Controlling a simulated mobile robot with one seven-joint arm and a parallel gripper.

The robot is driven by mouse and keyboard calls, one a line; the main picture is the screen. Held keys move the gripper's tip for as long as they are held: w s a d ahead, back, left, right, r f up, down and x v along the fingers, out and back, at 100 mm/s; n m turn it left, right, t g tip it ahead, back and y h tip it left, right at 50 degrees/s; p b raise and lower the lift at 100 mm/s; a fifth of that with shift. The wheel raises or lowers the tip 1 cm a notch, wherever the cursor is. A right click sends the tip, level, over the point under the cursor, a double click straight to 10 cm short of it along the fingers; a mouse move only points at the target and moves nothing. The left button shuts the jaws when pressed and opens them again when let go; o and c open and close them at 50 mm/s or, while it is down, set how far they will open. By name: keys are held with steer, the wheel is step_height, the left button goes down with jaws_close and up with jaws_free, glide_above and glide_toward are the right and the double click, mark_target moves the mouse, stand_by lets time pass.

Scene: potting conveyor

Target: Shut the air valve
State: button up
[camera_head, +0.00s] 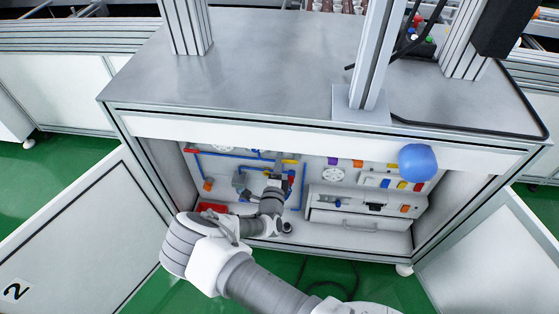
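My arm reaches into the open cabinet under the metal bench. My gripper (279,178) is close to the back panel (318,172), in front of blue pipes (230,156). It is small and partly hidden by my own wrist, so I cannot tell whether its fingers are open or touch anything. A yellow handle-like part (290,161) shows just above the gripper, and a red one (192,150) sits at the panel's upper left. I cannot tell which of these belongs to the air valve, or how the valve is set.
Open cabinet doors stand at the left (75,235) and right (490,250). A drawer unit (345,221) fills the cabinet's lower right. A blue ball-shaped thing (417,163) appears before the right upper edge. A red item (212,207) lies at the lower left.

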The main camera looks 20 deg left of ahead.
steer(key=p+v, duration=0.4)
steer(key=v, duration=1.3)
steer(key=shift+s, duration=0.15)
steer(key=shift+s+d, duration=0.1)
steer(key=shift+d, duration=0.05)
